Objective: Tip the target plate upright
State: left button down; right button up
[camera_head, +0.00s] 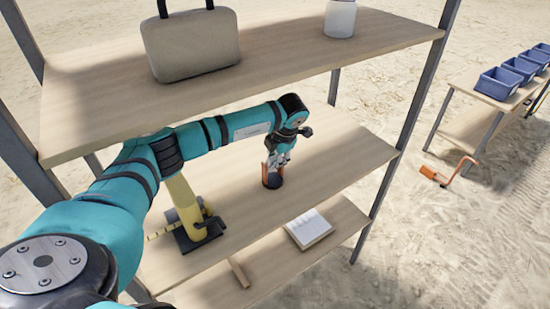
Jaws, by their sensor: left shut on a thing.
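My left arm reaches in from the left, between the top and middle shelf boards. Its gripper (279,153) points down over the middle board and is shut on a small reddish-brown thing (267,172) with a dark lower part. The fingers hide part of this thing, and it is too small to tell whether it is the plate. It appears upright, at or just above the board. I make out no other plate. My right gripper is not in view.
The top shelf (290,62) holds a beige bag (195,48) and a white jar (340,19). A yellow thing on a black base (188,212) stands left on the middle board (330,160). A white flat box (309,228) lies lower. Blue bins (497,83) stand far right.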

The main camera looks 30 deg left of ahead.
pick_arm(q)
jog(key=h+b, duration=0.1)
jog(key=a+g+h+b, duration=0.1)
jog(key=b, duration=0.1)
jog(key=shift+w+f, duration=0.1)
jog(key=shift+w, duration=0.15)
jog(key=shift+w+a+r+h+b, duration=0.1)
jog(key=shift+a+r+h+b, duration=0.15)
jog(key=shift+h, duration=0.45)
jog(key=shift+d, duration=0.1)
jog(key=c, duration=1.2)
grip_release()
